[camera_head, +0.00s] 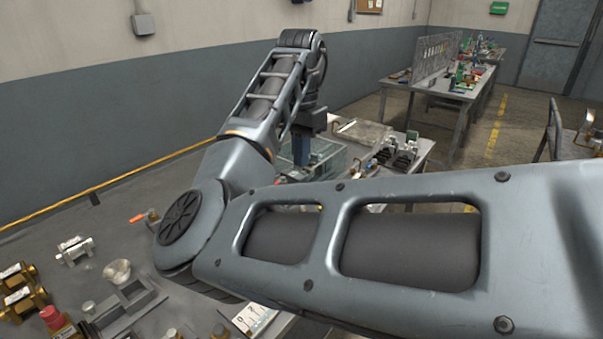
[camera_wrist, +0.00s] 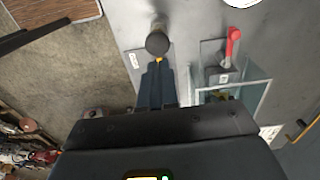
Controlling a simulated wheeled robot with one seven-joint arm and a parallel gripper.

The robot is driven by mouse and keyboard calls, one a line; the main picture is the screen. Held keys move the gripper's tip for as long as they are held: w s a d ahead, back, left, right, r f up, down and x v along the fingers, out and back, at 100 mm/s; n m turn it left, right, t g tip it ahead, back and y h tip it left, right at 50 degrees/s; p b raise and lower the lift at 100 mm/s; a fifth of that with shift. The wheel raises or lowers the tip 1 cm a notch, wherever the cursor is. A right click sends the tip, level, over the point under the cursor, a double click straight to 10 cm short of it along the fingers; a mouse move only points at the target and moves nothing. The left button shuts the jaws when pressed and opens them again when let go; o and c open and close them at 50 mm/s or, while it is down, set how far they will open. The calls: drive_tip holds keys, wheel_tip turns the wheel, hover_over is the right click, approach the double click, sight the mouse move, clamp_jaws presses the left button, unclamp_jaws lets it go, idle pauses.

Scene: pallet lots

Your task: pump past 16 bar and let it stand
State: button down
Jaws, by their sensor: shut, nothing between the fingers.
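My gripper (camera_wrist: 157,68) is shut and empty in the wrist view, its dark blue fingers together. Just beyond the fingertips is a dark round knob (camera_wrist: 158,42), looking like the end of a pump handle; I cannot tell whether they touch. Right of it, a red lever (camera_wrist: 232,45) stands on a grey block beside a clear-walled tank (camera_wrist: 262,90). Part of a white round dial (camera_wrist: 240,2), perhaps the gauge, is cut off at the top edge; no reading shows. In the head view the clear tank (camera_head: 330,152) is partly behind my arm, and my gripper (camera_head: 301,160) points down beside it.
The near bench holds brass fittings (camera_head: 18,285), a small white bowl (camera_head: 117,271), a grey tray (camera_head: 125,308) and an orange-handled valve (camera_head: 140,217). A flat metal plate (camera_head: 362,133) lies past the tank. My arm hides much of the bench.

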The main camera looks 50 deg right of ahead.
drive_tip(key=shift+r, duration=1.9)
drive_tip(key=shift+d+f, duration=0.1)
drive_tip(key=shift+d, duration=0.05)
drive_tip(key=s+d+f+n+t+h, duration=0.2)
drive_tip(key=s+d+f+n+h, duration=0.4)
drive_tip(key=d+f+h, duration=0.45)
drive_tip(key=s+a+f+n+t+h, duration=0.1)
drive_tip(key=s+f+n+t+h, duration=0.15)
drive_tip(key=n+t, duration=0.25)
drive_tip(key=s+a+f+n+t+y, duration=0.35)
drive_tip(key=s+a, duration=0.25)
drive_tip(key=a, duration=0.3)
drive_tip(key=s+a+f+n+t+y, duration=0.3)
drive_tip(key=s+a+f+n+y, duration=0.15)
drive_tip(key=s+a, duration=0.4)
drive_tip(key=s+a+r+y, duration=0.2)
drive_tip(key=s+a+r, duration=0.2)
drive_tip(key=s+a, duration=0.4)
drive_tip(key=s+a+r+m+t+y, duration=0.1)
drive_tip(key=s+a+r+y, duration=0.2)
drive_tip(key=s+a, duration=0.4)
drive_tip(key=shift+s+a+r, duration=0.4)
drive_tip(key=shift+a, duration=0.85)
